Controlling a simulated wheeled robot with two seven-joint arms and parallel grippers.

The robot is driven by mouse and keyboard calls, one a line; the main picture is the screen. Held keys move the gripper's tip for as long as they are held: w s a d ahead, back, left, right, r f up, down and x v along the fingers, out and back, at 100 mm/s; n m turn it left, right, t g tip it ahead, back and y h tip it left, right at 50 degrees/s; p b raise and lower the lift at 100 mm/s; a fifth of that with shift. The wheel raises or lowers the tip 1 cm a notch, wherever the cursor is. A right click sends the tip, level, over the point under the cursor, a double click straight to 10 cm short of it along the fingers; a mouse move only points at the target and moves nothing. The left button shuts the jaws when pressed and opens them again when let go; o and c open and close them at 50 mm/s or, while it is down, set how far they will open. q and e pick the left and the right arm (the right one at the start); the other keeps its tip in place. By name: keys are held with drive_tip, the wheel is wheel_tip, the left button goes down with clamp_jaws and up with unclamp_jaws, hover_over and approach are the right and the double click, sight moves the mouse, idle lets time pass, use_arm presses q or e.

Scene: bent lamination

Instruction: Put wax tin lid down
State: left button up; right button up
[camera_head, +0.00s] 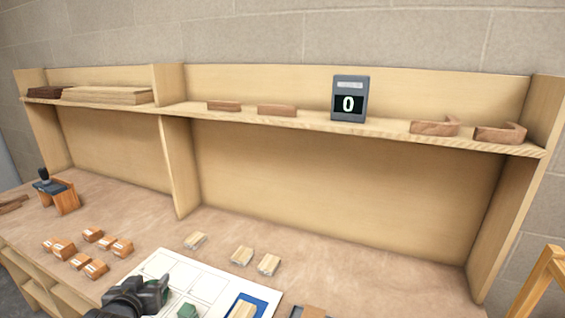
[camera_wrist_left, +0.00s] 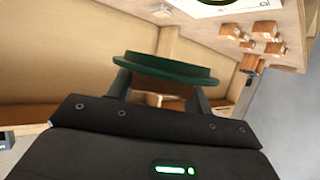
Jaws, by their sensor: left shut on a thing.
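The wax tin lid (camera_wrist_left: 165,68) is a dark green, shallow round disc. In the left wrist view my left gripper (camera_wrist_left: 160,85) is shut on it, with a finger at each side. In the head view my left gripper (camera_head: 156,288) is at the lower edge, over the white sheet, and the lid is mostly hidden there. A round green-rimmed thing with a yellowish inside (camera_wrist_left: 250,6), perhaps the open tin, is cut off at the top of the left wrist view. My right gripper is not in view.
A white sheet (camera_head: 210,272) with a blue panel (camera_head: 262,299) lies on the bench (camera_head: 340,270).

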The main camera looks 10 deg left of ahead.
use_arm(q)
drive_tip(key=w+d+r+m+h+b, duration=0.1)
drive_tip(key=w+d+r+b, duration=0.1)
drive_tip(key=d+r, duration=0.35)
drive_tip(key=w+d+r+m+h+b, duration=0.2)
drive_tip(key=w+d+r, duration=0.1)
drive_tip(key=d, duration=0.6)
drive_tip(key=s+d+f+m+g+h, duration=0.1)
drive_tip(key=s+d+f+m+h, duration=0.4)
drive_tip(key=s+d+f, duration=0.6)
drive_tip(key=d+f+h, duration=0.1)
drive_tip(key=d, duration=0.2)
drive_tip(key=shift+d+f, duration=0.3)
drive_tip(key=shift+d, duration=0.05)
